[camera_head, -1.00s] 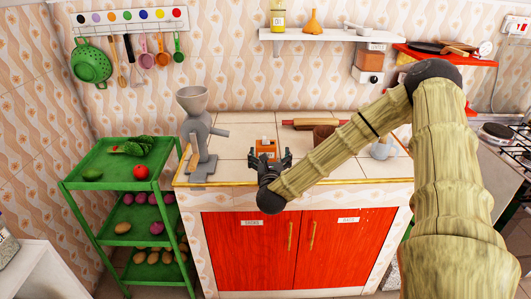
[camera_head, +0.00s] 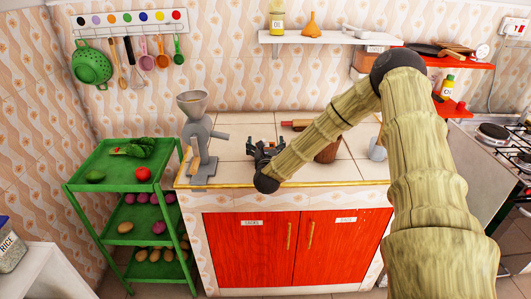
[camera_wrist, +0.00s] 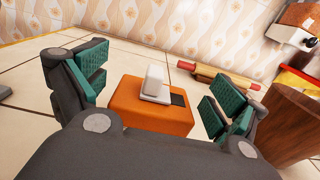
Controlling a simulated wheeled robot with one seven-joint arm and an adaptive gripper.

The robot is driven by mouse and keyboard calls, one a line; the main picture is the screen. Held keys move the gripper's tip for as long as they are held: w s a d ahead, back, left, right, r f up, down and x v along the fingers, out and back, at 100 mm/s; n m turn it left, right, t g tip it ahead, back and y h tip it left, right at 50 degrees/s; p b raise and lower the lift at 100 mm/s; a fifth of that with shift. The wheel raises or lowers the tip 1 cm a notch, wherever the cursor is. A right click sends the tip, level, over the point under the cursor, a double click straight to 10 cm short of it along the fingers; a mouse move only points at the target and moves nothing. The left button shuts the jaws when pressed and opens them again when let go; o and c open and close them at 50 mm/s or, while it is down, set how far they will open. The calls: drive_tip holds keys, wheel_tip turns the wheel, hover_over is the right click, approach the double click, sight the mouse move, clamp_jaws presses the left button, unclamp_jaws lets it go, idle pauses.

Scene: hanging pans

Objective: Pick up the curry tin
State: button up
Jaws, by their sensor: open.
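An orange box-shaped tin (camera_wrist: 150,105) with a pale raised piece and a small dark patch on top stands on the tiled counter. I take it for the curry tin; no label can be read. My gripper (camera_wrist: 155,95) is open, with its green-padded fingers on the left and right of the tin. A gap shows between the tin and the right finger. In the head view my gripper (camera_head: 266,151) is over the counter and hides the tin.
A rolling pin (camera_wrist: 215,73) lies behind the tin, and a brown wooden block or cylinder (camera_wrist: 290,120) stands close at the right. A grey grinder (camera_head: 198,140) stands left on the counter (camera_head: 235,170). Red cupboard doors (camera_head: 250,250) are below.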

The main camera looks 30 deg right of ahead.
drive_tip(key=shift+w, duration=0.1)
drive_tip(key=shift+c, duration=0.4)
drive_tip(key=c, duration=1.4)
